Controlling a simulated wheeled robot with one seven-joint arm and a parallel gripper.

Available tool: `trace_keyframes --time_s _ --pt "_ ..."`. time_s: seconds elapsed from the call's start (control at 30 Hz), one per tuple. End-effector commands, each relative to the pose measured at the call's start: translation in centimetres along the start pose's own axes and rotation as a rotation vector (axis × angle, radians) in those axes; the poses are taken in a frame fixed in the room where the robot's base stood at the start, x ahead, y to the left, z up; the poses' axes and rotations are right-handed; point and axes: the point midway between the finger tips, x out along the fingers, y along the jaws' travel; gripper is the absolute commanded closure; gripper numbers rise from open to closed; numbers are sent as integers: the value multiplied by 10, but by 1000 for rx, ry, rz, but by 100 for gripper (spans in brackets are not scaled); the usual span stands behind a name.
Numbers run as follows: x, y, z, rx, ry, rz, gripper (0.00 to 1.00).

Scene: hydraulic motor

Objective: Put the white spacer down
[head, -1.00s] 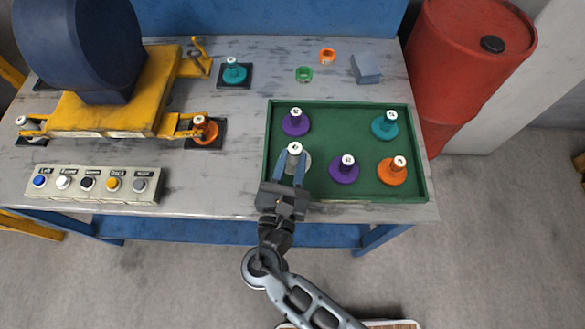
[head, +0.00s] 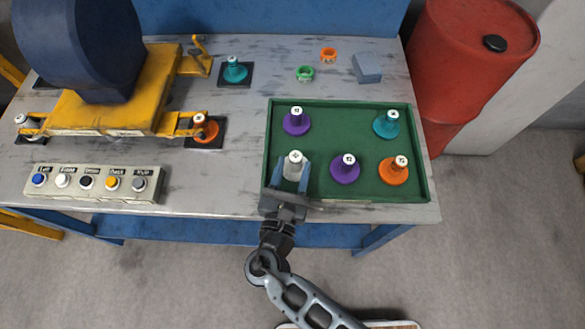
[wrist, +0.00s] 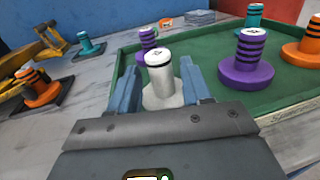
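The white spacer (head: 293,170) stands upright at the front left of the green tray (head: 350,102). In the wrist view the white spacer (wrist: 160,78) has a black band near its top and a wider base. My gripper (head: 291,174) is open, with one blue finger on each side of the spacer. In the wrist view my gripper (wrist: 164,88) also straddles it, and the fingers look apart from its stem. Part of the base is hidden behind the gripper.
The tray also holds two purple spacers (head: 345,170), a teal one (head: 387,125) and an orange one (head: 395,170). The nearer purple one stands close to the right of my gripper. A button box (head: 95,183) and yellow machine (head: 110,115) are at left, a red barrel (head: 470,80) at right.

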Motion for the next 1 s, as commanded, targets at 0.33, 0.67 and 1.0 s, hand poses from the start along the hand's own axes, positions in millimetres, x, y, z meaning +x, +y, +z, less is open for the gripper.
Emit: trace_keyframes --time_s 0.33,0.67,1.0 --pt "0 0 2 0 0 0 45" --pt "-49 0 1 0 1 2 45" --pt "-108 0 2 0 1 1 45"
